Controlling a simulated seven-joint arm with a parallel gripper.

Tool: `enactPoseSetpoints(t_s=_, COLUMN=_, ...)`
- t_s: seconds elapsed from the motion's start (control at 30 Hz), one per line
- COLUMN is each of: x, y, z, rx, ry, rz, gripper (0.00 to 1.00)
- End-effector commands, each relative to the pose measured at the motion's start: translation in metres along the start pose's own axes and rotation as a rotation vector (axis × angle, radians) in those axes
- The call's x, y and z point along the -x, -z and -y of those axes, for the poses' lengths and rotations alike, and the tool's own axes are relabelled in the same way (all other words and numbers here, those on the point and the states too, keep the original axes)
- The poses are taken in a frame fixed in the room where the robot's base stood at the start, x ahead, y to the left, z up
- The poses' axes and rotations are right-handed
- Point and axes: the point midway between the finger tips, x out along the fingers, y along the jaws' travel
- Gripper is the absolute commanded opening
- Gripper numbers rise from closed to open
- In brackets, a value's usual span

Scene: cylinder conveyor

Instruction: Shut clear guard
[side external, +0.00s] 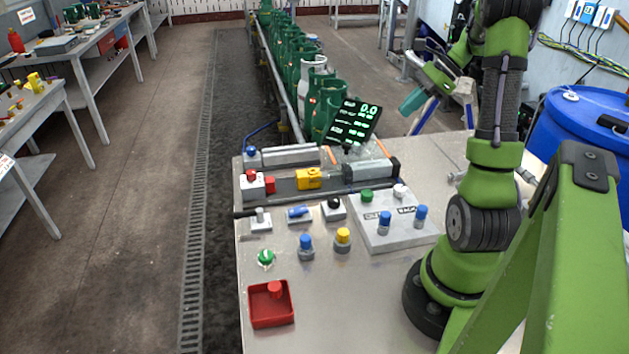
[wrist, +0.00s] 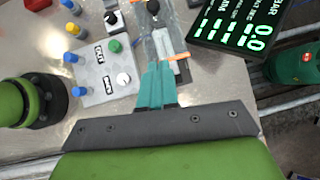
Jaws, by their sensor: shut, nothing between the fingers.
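The clear guard is hard to make out; two orange strips, which look like its edges, stand near the grey cylinder unit (side external: 370,171) under the display. In the wrist view one orange strip (wrist: 174,57) lies just beyond my fingertips. I cannot tell the guard's angle. My gripper (side external: 412,101) is at the upper right in the side view, raised above and behind the bench, apart from the guard. In the wrist view its teal fingers (wrist: 158,70) are together with nothing between them.
A tilted display (side external: 354,123) stands at the bench's back edge, before a row of green gas cylinders (side external: 285,55). A grey button box (side external: 392,225), several knobs, a yellow block (side external: 308,178) and a red tray (side external: 271,316) occupy the bench (side external: 330,300). A blue barrel (side external: 575,130) stands right.

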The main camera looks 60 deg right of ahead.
Motion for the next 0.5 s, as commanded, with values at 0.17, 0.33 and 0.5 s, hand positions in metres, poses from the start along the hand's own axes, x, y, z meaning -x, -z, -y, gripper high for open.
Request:
enactPoseSetpoints(t_s=0.17, x=-0.009, y=-0.007, z=-0.003, rx=-0.044, ry=-0.012, rz=0.029, gripper=0.00)
enactPoseSetpoints(t_s=0.33, x=-0.038, y=-0.008, z=-0.004, rx=-0.040, ry=-0.015, rz=0.028, gripper=0.00)
enactPoseSetpoints(t_s=0.5, x=-0.076, y=-0.009, z=-0.004, rx=-0.039, ry=-0.015, rz=0.026, gripper=0.00)
